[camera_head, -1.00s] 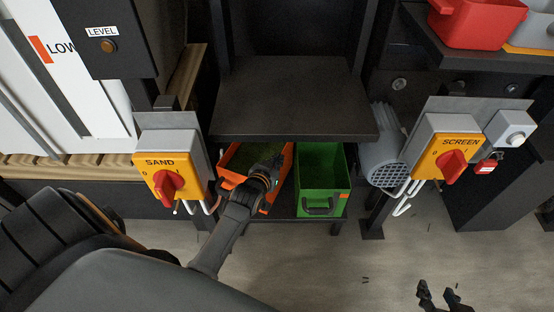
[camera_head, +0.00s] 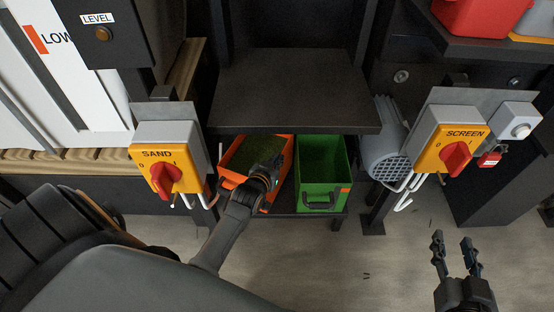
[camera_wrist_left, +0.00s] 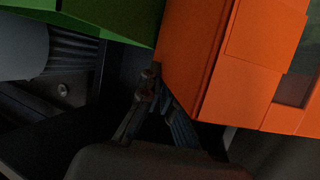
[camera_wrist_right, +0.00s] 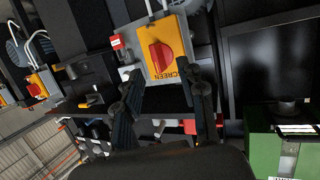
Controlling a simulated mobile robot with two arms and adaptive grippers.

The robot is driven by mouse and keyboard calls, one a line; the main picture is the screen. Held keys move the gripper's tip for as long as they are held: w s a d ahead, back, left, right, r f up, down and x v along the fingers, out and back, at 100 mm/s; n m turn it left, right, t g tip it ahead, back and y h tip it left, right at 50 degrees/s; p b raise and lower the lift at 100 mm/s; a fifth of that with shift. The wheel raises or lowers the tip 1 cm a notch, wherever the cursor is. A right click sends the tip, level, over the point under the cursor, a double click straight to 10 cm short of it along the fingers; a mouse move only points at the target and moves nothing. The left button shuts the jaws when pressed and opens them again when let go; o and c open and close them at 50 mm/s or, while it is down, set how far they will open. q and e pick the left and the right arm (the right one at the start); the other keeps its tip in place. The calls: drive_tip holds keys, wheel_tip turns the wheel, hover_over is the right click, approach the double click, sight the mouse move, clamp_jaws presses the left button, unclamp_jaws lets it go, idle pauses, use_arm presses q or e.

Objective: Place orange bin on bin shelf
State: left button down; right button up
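The orange bin (camera_head: 284,151) stands under the dark platform, left of the green bin, with green turf-like material inside. Its orange wall fills the upper right of the left wrist view (camera_wrist_left: 235,65). My left gripper (camera_head: 277,164) is at the bin's front right side, and its fingers show close beside the bin in the left wrist view (camera_wrist_left: 160,88). Whether they grip its edge or handle is hidden. My right gripper (camera_head: 453,242) is open and empty over the floor at the lower right. Its spread fingers also show in the right wrist view (camera_wrist_right: 166,85).
The green bin (camera_head: 322,188) stands close on the right, on the low shelf (camera_head: 290,226). The dark platform (camera_head: 290,90) overhangs both bins. The SAND switch box (camera_head: 158,168) and SCREEN switch box (camera_head: 450,150) flank them, with a grey motor (camera_head: 385,150) at right. Floor in front is clear.

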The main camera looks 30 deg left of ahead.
use_arm(q)
drive_tip(key=shift+w+f+b, duration=0.1)
drive_tip(key=shift+f+b, duration=0.55)
drive_tip(key=shift+f, duration=0.65)
use_arm(e)
wheel_tip(320, 180, up, 6)
drive_tip(key=w+a+t+y, duration=0.1)
drive_tip(key=t, duration=0.2)
drive_tip(key=shift+t, duration=0.3)
use_arm(q)
drive_tip(key=shift+f, duration=0.2)
use_arm(e)
drive_tip(key=shift+w+a+r+y, duration=0.1)
drive_tip(key=shift+a+r+y, duration=0.05)
drive_tip(key=shift+r+y, duration=0.15)
use_arm(q)
drive_tip(key=c, duration=1.4)
unclamp_jaws()
drive_tip(key=shift+c, duration=0.2)
drive_tip(key=o, duration=0.3)
drive_tip(key=shift+f, duration=0.3)
drive_tip(key=shift+r, duration=0.1)
use_arm(e)
drive_tip(key=shift+r+t, duration=0.1)
drive_tip(key=shift+t, duration=0.2)
